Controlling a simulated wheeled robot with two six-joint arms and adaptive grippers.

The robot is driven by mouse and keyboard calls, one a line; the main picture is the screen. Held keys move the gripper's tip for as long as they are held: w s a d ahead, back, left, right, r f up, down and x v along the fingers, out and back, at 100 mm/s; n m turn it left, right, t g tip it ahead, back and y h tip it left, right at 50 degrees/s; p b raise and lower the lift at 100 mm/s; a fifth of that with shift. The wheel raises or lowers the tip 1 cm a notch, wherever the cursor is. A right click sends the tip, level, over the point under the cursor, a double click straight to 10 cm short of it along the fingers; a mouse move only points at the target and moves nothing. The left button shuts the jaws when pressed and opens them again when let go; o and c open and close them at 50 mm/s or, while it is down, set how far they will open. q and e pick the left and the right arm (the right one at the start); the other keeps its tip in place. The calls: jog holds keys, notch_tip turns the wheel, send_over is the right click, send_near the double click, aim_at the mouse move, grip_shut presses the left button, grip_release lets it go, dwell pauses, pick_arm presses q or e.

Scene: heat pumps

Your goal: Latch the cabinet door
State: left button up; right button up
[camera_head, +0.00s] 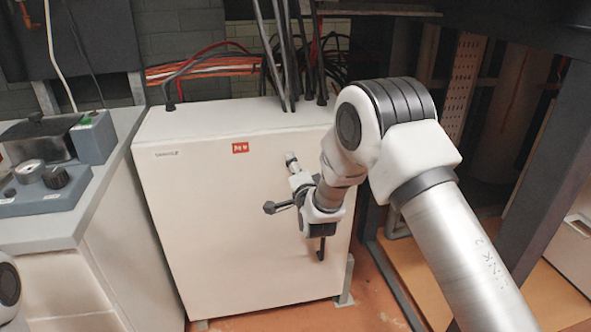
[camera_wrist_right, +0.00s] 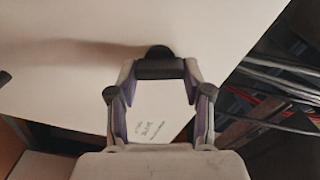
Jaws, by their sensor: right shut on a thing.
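The white cabinet (camera_head: 225,215) stands at the centre of the head view, its front door panel seeming flush with the body. My right gripper (camera_wrist_right: 160,72) shows clearly in the wrist view, its two fingers closed on the ends of a short black handle (camera_wrist_right: 160,68). A dark rounded piece (camera_wrist_right: 157,51) sits just beyond the handle, against the white door. In the head view my right wrist is in front of the door's right half and hides most of the handle area. Whether the latch is engaged cannot be told. My left gripper is out of view.
A grey bench (camera_head: 75,220) with a control box (camera_head: 50,190) stands close on the left. Black cables (camera_head: 283,60) rise from the cabinet top. A dark metal post (camera_head: 545,185) stands on the right. Orange floor (camera_head: 370,300) shows below.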

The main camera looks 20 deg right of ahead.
jog(key=shift+f+m+b, duration=0.15)
jog(key=shift+m+b, duration=0.2)
jog(key=shift+m, duration=1.85)
jog(key=o, duration=1.2)
jog(key=shift+d, duration=0.1)
jog(key=shift+c, duration=0.2)
jog(key=s+a, duration=0.2)
jog(key=s, duration=1)
